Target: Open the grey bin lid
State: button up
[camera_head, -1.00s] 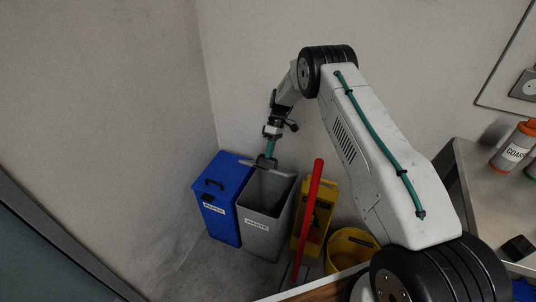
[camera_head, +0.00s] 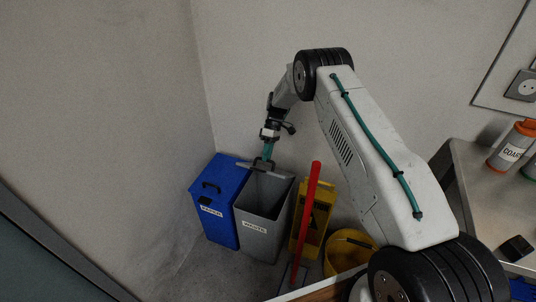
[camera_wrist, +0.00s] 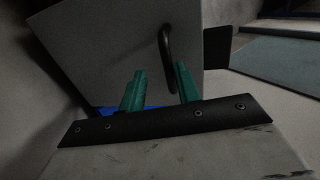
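The grey bin (camera_head: 262,228), labelled WASTE, stands on the floor with its dark inside showing. Its grey lid (camera_head: 250,166) is raised, seen nearly edge-on at the bin's back. In the wrist view the lid (camera_wrist: 110,45) is a large tilted grey panel with a black bar handle (camera_wrist: 166,42). My gripper (camera_head: 266,158) is at the raised lid, above the bin's back edge. In the wrist view my gripper's teal fingers (camera_wrist: 160,78) are apart, with the handle's lower end between them, nearer the right finger. Contact with the handle cannot be made out.
A blue bin (camera_head: 219,222) with a closed lid stands close on the left. A yellow container (camera_head: 312,228), a red pole (camera_head: 305,222) and a yellow bucket (camera_head: 338,262) stand on the right. A bench (camera_head: 478,180) is at far right. Walls close in behind.

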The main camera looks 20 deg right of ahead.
jog(key=s+r, duration=0.2)
jog(key=s, duration=0.6)
jog(key=s+r, duration=0.3)
jog(key=s, duration=0.5)
jog(key=shift+a, duration=0.15)
jog(key=shift+a, duration=0.3)
grip_shut()
jog(key=w+a+r+n+t+h, duration=0.25)
jog(key=w+n+t, duration=0.2)
jog(key=n, duration=0.45)
jog(key=w+a+r+n+t+h, duration=0.1)
jog(key=w+r+n+t+h, duration=0.2)
jog(key=w+n, duration=0.45)
jog(key=shift+n+h, duration=0.25)
jog(key=shift+n, duration=0.4)
jog(key=x, duration=0.3)
jog(key=s+x, duration=0.1)
jog(key=x, duration=0.3)
jog(key=s+x, duration=0.1)
jog(key=x, duration=0.2)
jog(key=shift+a+f, duration=0.1)
jog(key=shift+f, duration=0.5)
